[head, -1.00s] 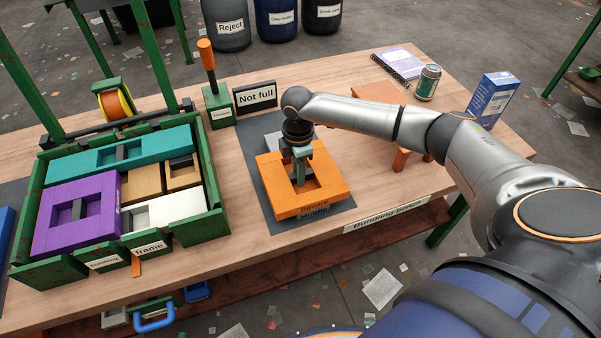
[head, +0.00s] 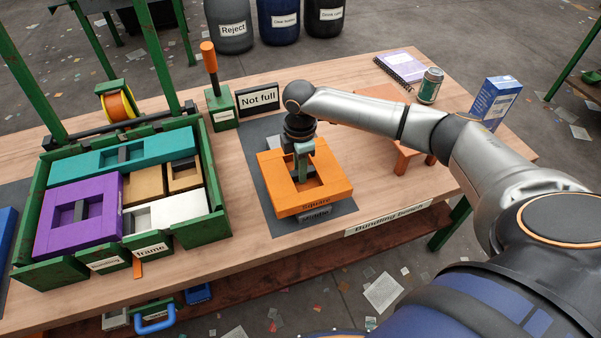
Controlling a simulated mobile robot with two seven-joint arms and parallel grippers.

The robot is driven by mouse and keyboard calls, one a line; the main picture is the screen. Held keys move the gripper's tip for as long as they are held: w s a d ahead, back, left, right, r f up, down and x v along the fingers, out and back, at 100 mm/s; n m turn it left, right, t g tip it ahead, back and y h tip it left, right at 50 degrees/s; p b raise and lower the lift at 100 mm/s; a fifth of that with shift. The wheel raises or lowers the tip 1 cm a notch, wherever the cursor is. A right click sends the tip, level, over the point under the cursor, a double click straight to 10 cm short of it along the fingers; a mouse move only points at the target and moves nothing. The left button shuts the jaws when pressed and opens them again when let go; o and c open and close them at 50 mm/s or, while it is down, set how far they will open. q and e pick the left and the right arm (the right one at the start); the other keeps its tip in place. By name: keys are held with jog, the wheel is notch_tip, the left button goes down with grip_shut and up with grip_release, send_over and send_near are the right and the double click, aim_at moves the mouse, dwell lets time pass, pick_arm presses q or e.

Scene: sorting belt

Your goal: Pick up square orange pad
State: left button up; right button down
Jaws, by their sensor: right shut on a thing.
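The square orange pad (head: 324,193) is a thick block with a recessed middle and a "Square" label on its front edge. It is over the dark grey mat (head: 262,150), and a grey piece with a label (head: 315,216) shows under its front edge. My right gripper (head: 302,177) points down into the recess and is shut on the pad's grip; the fingertips are partly hidden. The pad appears slightly raised. My left gripper is not in view.
A green frame (head: 222,222) at the left holds teal, purple, tan and white blocks. A "Not full" sign (head: 258,99) and an orange-handled tool (head: 209,62) stand behind the mat. A can (head: 429,86), a blue box (head: 494,102), a notebook (head: 401,66) and a small orange stand (head: 410,161) are at right.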

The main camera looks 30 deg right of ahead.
jog(key=s+a+r, duration=0.1)
jog(key=r, duration=0.1)
jog(key=s+a+r, duration=0.1)
jog(key=r, duration=0.2)
jog(key=s+a+r+p, duration=0.1)
jog(key=r, duration=0.1)
jog(key=shift+s+a+r, duration=0.25)
jog(key=shift+s+a, duration=0.05)
jog(key=shift+a, duration=0.05)
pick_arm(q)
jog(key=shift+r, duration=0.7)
pick_arm(e)
jog(key=s+a+r, duration=0.3)
jog(key=s+a, duration=0.3)
jog(key=shift+s+r, duration=0.15)
jog(key=shift+r, duration=0.1)
pick_arm(q)
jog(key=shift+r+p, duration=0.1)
jog(key=shift+p, duration=0.2)
pick_arm(e)
jog(key=shift+a, duration=0.1)
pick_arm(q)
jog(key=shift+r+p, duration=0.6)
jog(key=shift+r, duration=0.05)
